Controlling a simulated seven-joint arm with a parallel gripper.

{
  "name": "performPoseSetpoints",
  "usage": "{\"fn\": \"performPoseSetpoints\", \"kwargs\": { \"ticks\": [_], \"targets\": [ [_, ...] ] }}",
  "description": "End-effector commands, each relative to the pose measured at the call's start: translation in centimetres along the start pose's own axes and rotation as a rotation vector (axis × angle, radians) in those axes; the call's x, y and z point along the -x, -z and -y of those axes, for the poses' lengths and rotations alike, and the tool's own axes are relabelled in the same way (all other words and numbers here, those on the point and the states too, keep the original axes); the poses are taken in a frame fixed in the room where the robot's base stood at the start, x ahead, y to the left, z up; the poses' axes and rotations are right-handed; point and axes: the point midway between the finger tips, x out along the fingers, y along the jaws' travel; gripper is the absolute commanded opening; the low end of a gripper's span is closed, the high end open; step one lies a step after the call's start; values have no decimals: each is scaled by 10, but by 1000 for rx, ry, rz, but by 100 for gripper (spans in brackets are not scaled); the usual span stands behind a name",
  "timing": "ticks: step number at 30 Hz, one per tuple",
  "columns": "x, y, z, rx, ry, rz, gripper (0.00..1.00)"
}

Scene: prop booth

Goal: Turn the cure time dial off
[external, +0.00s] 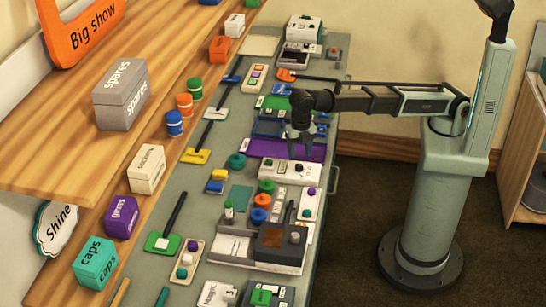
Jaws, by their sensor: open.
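My gripper (301,152) points down over the bench, above a purple panel (259,147). It is open with nothing between its fingers. No label reading cure time is legible, so I cannot tell for certain which knob is the cure time dial. A dark box-shaped unit (270,240) at the lower middle of the bench carries a small grey knob (294,238) on its right side. A white control unit (290,170) just below my gripper in the picture also has small knobs. The setting of either unit's knobs is too small to read.
The grey-green bench (170,215) is crowded with coloured knobs, levers and panels. Wooden shelves on the left hold labelled boxes, including a grey spares box (121,92). Floor is clear right of the bench.

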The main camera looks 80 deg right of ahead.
Motion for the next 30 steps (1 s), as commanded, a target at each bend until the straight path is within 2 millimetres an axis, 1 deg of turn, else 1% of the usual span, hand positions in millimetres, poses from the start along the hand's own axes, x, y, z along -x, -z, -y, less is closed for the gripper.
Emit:
{"fn": "performPoseSetpoints", "kwargs": {
  "ticks": [1,3,10,15,24,30],
  "targets": [
    [-10,0,1,0,2,0,57],
    [-20,0,1,0,1,0,57],
    [-44,0,0,-1,0,0,57],
    [-52,0,0,-1,0,0,57],
    [-52,0,0,-1,-1,0,57],
    [-52,0,0,-1,-1,0,38]
  ]
}}
